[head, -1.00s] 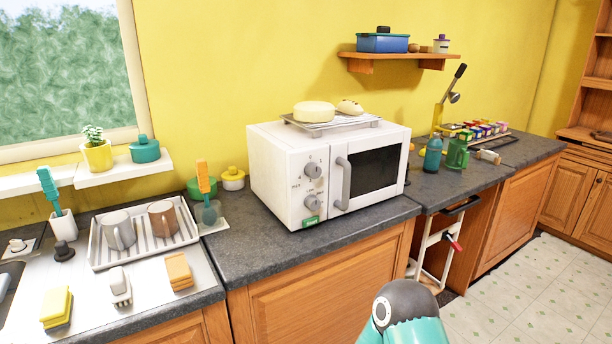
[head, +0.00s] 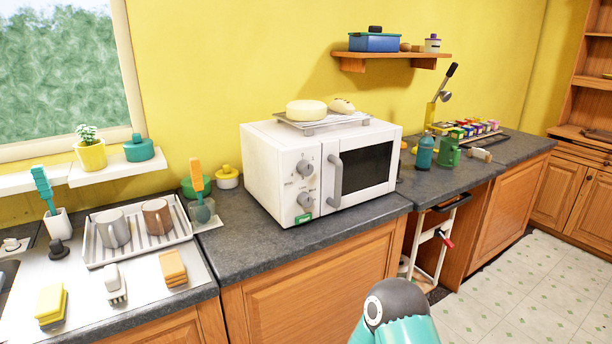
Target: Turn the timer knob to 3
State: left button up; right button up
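A white microwave (head: 321,168) stands on the grey counter in the middle of the head view. Its front has two round grey knobs, an upper knob (head: 305,168) and a lower knob (head: 305,198), left of the door handle (head: 335,180). Small markings ring both knobs; they are too small to read surely, so I cannot tell which one is the timer or its setting. A teal and dark grey link of my arm shows at the bottom, below and right of the microwave. Neither gripper is in view.
A rack with bread (head: 306,110) sits on the microwave. Left are a drying tray with mugs (head: 113,230), sponges and an orange-handled brush (head: 197,178). Bottles (head: 425,152) stand right. A wall shelf (head: 394,57) hangs above. The counter before the microwave is clear.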

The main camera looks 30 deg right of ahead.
aim_at(303, 167)
jog(key=k, duration=1.1)
jog(key=z, duration=0.95)
jog(key=i, duration=1.9)
jog(key=u, duration=0.45)
